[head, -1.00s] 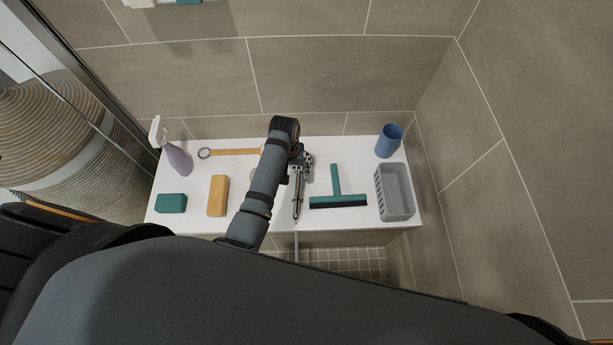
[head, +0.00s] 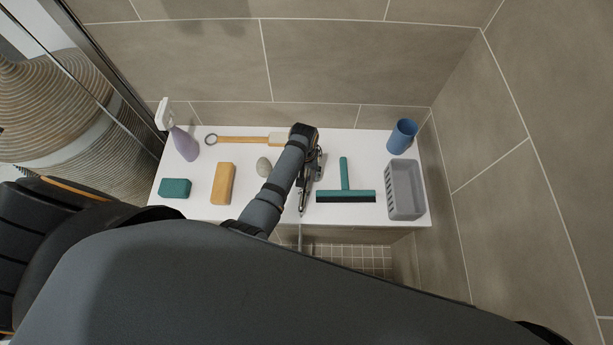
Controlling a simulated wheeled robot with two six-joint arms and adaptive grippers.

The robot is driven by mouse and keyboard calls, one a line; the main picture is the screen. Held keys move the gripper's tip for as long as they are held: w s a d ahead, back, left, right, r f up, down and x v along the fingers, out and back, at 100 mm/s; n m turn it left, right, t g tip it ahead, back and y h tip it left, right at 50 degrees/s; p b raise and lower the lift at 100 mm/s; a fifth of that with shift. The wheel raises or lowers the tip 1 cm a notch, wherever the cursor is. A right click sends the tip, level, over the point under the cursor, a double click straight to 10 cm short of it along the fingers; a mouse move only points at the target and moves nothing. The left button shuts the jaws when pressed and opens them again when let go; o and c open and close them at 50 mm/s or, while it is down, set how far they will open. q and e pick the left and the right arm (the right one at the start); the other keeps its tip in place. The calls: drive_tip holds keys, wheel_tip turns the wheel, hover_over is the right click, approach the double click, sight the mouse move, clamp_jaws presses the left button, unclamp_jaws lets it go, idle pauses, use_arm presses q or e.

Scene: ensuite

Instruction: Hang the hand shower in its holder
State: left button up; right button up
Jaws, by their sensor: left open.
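My left gripper (head: 307,190) is over the white bench (head: 245,211), just left of the teal squeegee (head: 345,196). It is open, seen from above and partly covered by its own arm. A thin grey hose (head: 299,238) hangs at the bench's front edge, just below the gripper. The hand shower cannot be clearly told apart from the metal parts at the gripper. No shower holder shows in the head view. My right gripper is not in view.
On the bench stand a purple spray bottle (head: 185,145), teal sponge (head: 175,188), orange block (head: 223,184), long-handled brush (head: 243,139), grey stone (head: 264,166), blue cup (head: 402,136) and grey basket (head: 405,190). Tiled walls close the back and right.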

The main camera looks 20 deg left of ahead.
sight(307, 174)
use_arm(q)
drive_tip(key=shift+f, duration=0.4)
drive_tip(key=shift+c, duration=0.7)
clamp_jaws()
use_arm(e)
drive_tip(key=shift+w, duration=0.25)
use_arm(q)
drive_tip(key=shift+r, duration=0.2)
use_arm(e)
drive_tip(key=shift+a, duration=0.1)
use_arm(q)
drive_tip(key=shift+w+r+p, duration=0.1)
drive_tip(key=shift+r+p, duration=0.35)
drive_tip(key=shift+p, duration=0.2)
wheel_tip(307, 174, up, 4)
drive_tip(key=p, duration=0.4)
drive_tip(key=shift+f, duration=0.1)
wheel_tip(307, 174, up, 13)
drive_tip(key=p, duration=1.5)
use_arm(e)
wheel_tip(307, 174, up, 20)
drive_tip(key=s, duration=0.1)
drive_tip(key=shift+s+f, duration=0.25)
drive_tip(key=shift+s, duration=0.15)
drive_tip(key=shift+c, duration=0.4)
